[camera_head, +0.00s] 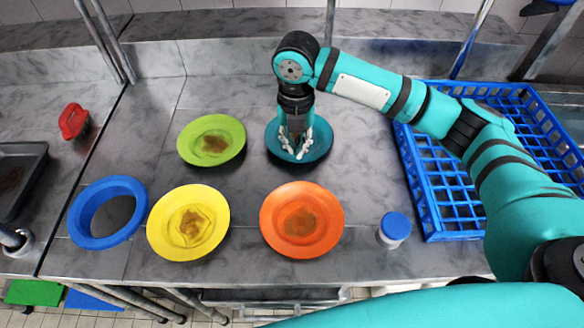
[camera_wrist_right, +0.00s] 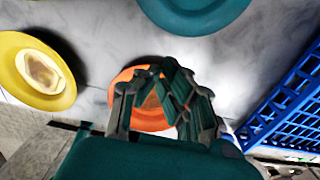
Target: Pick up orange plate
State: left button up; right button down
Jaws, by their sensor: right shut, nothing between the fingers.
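The orange plate (camera_head: 328,228) lies flat on the grey counter, with a brown patch in its middle. In the right wrist view the orange plate (camera_wrist_right: 122,78) is partly hidden behind my fingers. My right gripper (camera_head: 297,153) hangs over the teal plate (camera_head: 325,138), farther back than the orange plate. It is shut and empty, and hides part of the teal plate. Its fingers show large in the right wrist view (camera_wrist_right: 160,92). I cannot tell its exact height above the teal plate. My left gripper is not in view.
A yellow plate (camera_head: 217,243) and a green plate (camera_head: 232,134) lie to the left, beside a blue ring (camera_head: 76,226). A blue-capped jar (camera_head: 395,227) and a blue rack (camera_head: 407,150) are to the right. Bare counter surrounds the orange plate.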

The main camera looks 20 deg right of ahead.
aim_at(295, 179)
notch_tip(295, 179, down, 10)
jog(key=shift+w+r+p, duration=0.1)
jog(key=shift+r+p, duration=0.15)
jog(key=shift+p, duration=0.85)
jog(key=shift+f, duration=0.25)
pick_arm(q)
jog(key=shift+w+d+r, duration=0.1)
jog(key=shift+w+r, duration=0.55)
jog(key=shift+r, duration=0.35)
pick_arm(e)
jog(key=shift+f, duration=0.1)
